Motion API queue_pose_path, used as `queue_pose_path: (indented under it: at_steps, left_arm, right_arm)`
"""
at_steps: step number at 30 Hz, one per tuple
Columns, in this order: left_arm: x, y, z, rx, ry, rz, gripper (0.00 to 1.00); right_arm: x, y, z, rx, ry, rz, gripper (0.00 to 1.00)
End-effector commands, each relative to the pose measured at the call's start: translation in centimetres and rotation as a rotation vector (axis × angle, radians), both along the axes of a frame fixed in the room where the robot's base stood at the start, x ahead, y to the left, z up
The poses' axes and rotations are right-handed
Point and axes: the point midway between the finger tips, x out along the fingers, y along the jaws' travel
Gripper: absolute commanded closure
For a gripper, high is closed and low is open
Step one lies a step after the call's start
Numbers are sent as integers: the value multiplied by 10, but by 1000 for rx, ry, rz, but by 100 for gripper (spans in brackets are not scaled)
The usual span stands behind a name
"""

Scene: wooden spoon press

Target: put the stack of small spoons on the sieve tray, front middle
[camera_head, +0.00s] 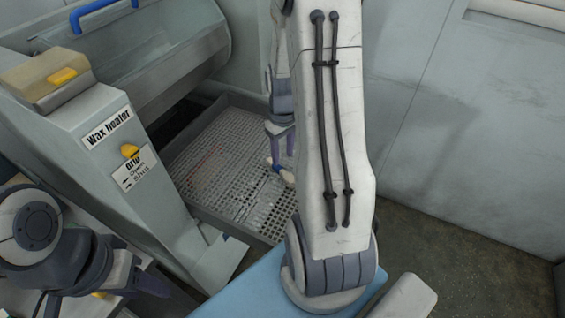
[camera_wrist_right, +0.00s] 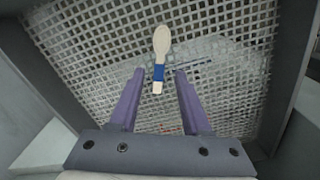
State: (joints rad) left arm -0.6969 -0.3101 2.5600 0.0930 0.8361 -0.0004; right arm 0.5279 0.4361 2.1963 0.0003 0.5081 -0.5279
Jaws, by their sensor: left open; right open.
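The stack of small spoons shows in the right wrist view (camera_wrist_right: 161,42) as a pale wooden spoon with a blue band around its handle. It appears to lie on the mesh of the sieve tray (camera_head: 215,165). In the head view the stack's blue band (camera_head: 278,168) shows just below my right gripper (camera_head: 281,150). My right gripper is open; in the wrist view its purple fingers (camera_wrist_right: 158,76) stand apart, on either side of the handle end. I cannot tell how many spoons are stacked. My left gripper (camera_head: 150,284) is at the lower left, away from the tray.
The grey machine labelled "Wax heater" (camera_head: 105,130) stands left of the tray. A raised drum lid with a blue handle (camera_head: 95,12) is behind. My right arm hides the tray's right part. A blue surface (camera_head: 235,295) lies in front. Tray walls (camera_wrist_right: 285,120) rise around the mesh.

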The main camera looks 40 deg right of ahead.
Motion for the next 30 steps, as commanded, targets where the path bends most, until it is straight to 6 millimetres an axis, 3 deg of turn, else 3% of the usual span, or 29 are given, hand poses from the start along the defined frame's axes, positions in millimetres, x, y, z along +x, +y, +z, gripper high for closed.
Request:
queue_pose_path:
  at_steps: [1, 6, 16, 19, 23, 25, 30]
  left_arm:
    - [0, 0, 2, 0, 0, 0, 50]
    - [0, 0, 5, 0, 0, 0, 50]
    - [0, 0, 6, 0, 0, 0, 50]
    - [0, 0, 6, 0, 0, 0, 50]
    - [0, 0, 6, 0, 0, 0, 50]
    - [0, 0, 6, 0, 0, 0, 50]
    - [0, 0, 6, 0, 0, 0, 50]
  right_arm:
    - [1, -1, 13, -3, -5, 0, 52]
    - [1, 0, 39, -1, -2, 0, 52]
    - [0, 1, 51, 0, 0, 2, 52]
    - [4, 18, 56, 1, -4, 30, 52]
    - [9, 79, 74, 5, -17, 123, 52]
    - [4, 125, 87, 11, -25, 194, 52]
    - [-40, 227, 111, 37, -39, 372, 52]
